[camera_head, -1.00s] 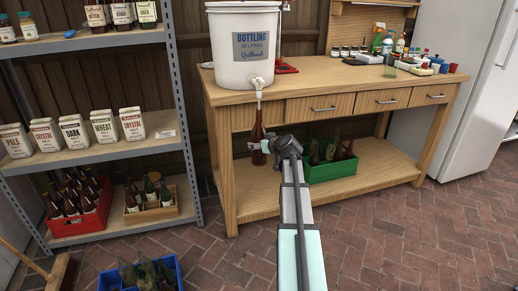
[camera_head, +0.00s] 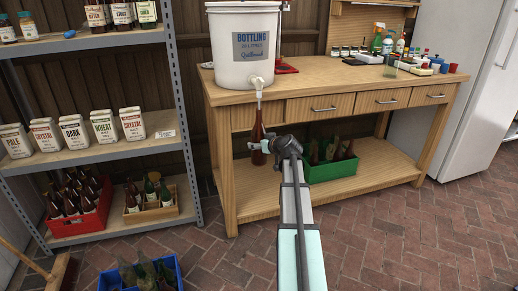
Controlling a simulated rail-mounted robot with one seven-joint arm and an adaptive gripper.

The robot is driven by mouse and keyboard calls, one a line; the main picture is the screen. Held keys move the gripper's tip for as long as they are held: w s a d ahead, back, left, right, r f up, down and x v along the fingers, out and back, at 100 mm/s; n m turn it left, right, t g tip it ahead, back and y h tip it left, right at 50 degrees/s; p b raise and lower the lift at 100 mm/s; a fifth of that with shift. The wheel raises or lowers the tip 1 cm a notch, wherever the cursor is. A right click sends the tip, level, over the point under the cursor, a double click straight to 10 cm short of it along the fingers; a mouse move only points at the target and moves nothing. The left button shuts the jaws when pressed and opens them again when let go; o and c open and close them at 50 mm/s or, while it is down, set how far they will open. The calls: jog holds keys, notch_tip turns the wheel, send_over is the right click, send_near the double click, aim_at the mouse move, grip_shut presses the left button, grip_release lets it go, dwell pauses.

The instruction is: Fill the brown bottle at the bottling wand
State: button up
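The brown bottle (camera_head: 258,128) stands upright below the white bottling bucket (camera_head: 229,58), its neck under the spigot (camera_head: 256,81). The bottling wand (camera_head: 259,95) hangs from the spigot and meets the bottle's mouth; how far it reaches inside is too small to tell. My gripper (camera_head: 257,145) is at the bottle's lower body, with its fingers around or against it. It appears closed on the bottle, holding it in front of the bench. The liquid level inside the bottle cannot be made out.
The wooden bench (camera_head: 310,98) has drawers and a lower shelf with a green crate (camera_head: 331,169) of bottles. At left, a metal shelf (camera_head: 100,162) holds malt bags, a red crate (camera_head: 79,219) and a wooden crate (camera_head: 152,207). A blue crate (camera_head: 141,275) sits on the brick floor.

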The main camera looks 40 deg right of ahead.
jog(key=shift+f, duration=0.15)
dwell(0.4)
jog(key=shift+f+b, duration=0.4)
jog(key=shift+b, duration=0.3)
dwell(0.4)
notch_tip(320, 180, down, 26)
jog(key=b, duration=1.7)
jog(key=shift+f, duration=0.25)
dwell(2.6)
dwell(0.4)
